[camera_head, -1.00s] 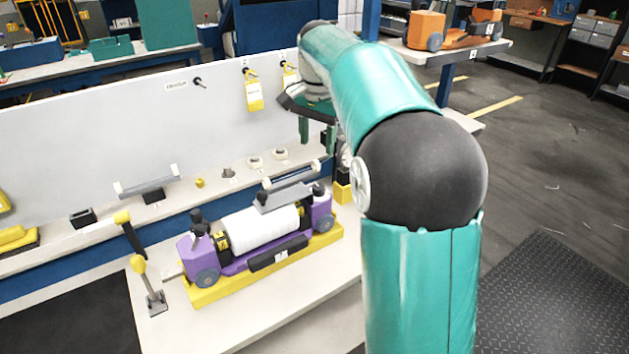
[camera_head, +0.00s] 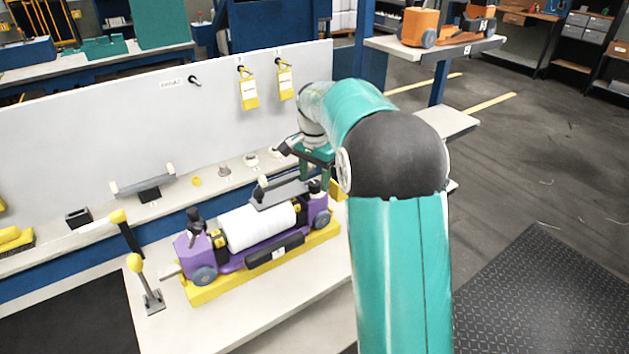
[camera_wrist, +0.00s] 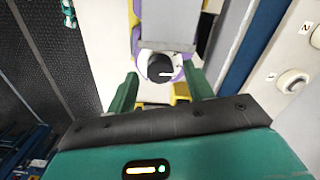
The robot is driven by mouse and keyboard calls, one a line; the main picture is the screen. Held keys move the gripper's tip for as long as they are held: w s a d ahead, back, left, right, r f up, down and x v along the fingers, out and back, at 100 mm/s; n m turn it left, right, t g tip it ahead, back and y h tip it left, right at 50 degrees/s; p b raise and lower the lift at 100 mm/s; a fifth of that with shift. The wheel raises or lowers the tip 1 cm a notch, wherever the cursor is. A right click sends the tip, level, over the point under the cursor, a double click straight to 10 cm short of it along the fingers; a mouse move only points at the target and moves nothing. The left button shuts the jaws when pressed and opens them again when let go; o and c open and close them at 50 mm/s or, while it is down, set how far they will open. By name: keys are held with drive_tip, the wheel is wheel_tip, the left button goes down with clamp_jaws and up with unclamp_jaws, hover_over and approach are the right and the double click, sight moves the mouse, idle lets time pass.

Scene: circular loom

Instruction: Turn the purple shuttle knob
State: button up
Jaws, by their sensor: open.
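The purple shuttle (camera_head: 190,255) lies on a yellow base on the white bench, holding a white roll (camera_head: 258,226). A dark knob (camera_head: 314,187) stands on its right end, and another dark knob (camera_head: 194,222) on its left end. In the wrist view a round black knob (camera_wrist: 160,67) with a white mark sits on purple, between the fingers. My gripper (camera_wrist: 159,74) is open, its green fingers to either side of the knob with gaps visible; contact is not seen. In the head view my gripper (camera_head: 318,163) is just above the shuttle's right end, its fingertips partly hidden.
A grey bar (camera_head: 282,195) lies along the shuttle's top near my gripper. A yellow-topped lever (camera_head: 145,285) stands at the left. A white panel (camera_head: 130,120) with yellow tags rises behind. The front of the bench is clear.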

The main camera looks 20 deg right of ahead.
drive_tip(key=shift+f, duration=0.7)
drive_tip(key=c, duration=1)
